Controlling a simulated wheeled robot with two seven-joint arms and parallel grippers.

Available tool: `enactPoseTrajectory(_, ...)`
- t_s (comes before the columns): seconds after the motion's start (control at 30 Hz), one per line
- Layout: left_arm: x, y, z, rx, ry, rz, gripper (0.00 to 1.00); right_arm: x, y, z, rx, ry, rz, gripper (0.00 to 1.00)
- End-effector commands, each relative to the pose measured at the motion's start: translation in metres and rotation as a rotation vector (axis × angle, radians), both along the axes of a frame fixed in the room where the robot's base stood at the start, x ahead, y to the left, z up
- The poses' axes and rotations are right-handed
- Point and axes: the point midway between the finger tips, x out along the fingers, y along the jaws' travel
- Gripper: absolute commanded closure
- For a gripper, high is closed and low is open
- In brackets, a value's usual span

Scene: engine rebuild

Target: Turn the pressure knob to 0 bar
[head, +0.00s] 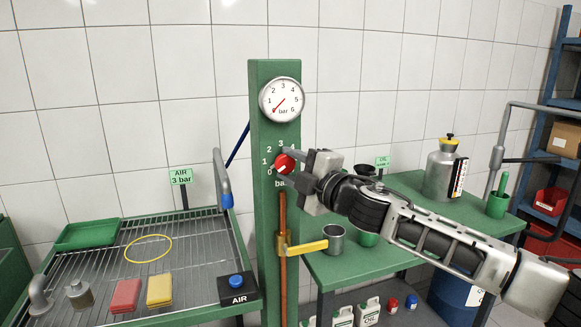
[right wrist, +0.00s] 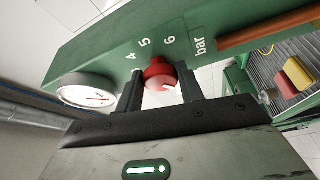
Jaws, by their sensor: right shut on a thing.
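The red pressure knob (head: 285,163) sits on the green post (head: 260,220), with a printed bar scale around it. Its white mark points to the lower left, about toward the 0. My right gripper (head: 292,161) comes in from the right and is shut on the knob. In the right wrist view the fingers are on either side of the red knob (right wrist: 158,74), and the 4, 5 and 6 are visible beside it. Above, the white gauge (head: 281,99) has a red needle pointing lower left, close to 0. My left gripper is not in view.
Left is a wire-rack bench (head: 190,250) with a green tray (head: 92,235), red and yellow blocks and a black AIR button box (head: 238,288). A yellow-handled valve (head: 305,246) is below the knob. A green table (head: 410,185) stands right behind my arm.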

Motion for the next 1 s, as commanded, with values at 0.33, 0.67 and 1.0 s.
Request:
enactPoseTrajectory(0.33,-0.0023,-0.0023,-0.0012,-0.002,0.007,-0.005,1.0,0.0004,-0.0008,0.0008,-0.175,-0.055,-0.002,0.85)
enactPoseTrajectory(0.67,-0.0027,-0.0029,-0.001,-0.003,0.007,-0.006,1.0,0.0003,-0.0004,0.0009,-0.221,-0.069,-0.002,0.85)
enactPoseTrajectory(1.0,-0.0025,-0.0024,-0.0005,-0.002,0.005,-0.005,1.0,0.0001,-0.0001,0.001,-0.222,-0.071,-0.001,0.6)
